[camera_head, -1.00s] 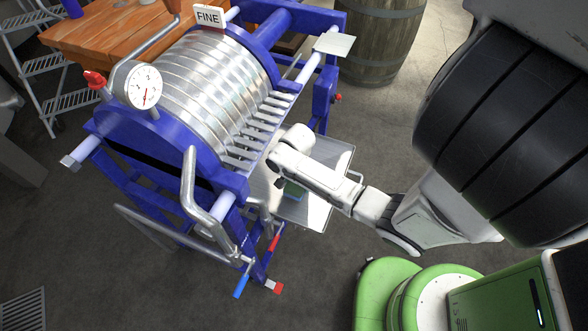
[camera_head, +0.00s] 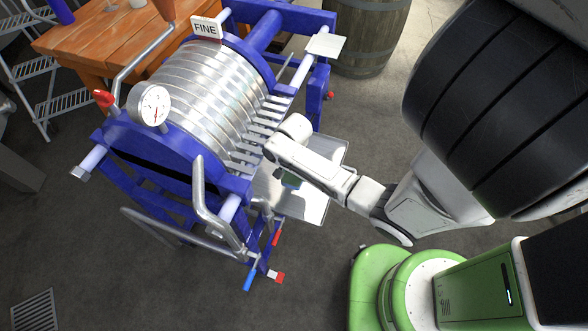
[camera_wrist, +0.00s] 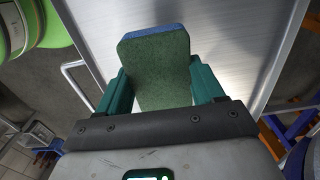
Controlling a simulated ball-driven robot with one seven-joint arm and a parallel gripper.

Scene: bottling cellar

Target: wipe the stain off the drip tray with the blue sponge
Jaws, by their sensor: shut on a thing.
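The blue sponge (camera_wrist: 157,66) is held between the teal fingers of my gripper (camera_wrist: 160,86). In the wrist view it shows a wide green face and a narrow blue edge. In the head view a small green part of the sponge (camera_head: 291,180) shows under my gripper (camera_head: 287,172). The metal drip tray (camera_head: 306,205) sticks out below the plate press, and my gripper is over it. The tray (camera_wrist: 228,25) fills the far part of the wrist view. I cannot tell whether the sponge touches it. I see no clear stain; my arm and the sponge hide part of the tray.
The blue-framed press with metal plates (camera_head: 200,85) stands close left of my arm. Pipes and valve handles (camera_head: 277,277) hang at its front. A wooden table (camera_head: 95,40) and a barrel (camera_head: 368,35) stand behind. The floor to the right of the tray is clear.

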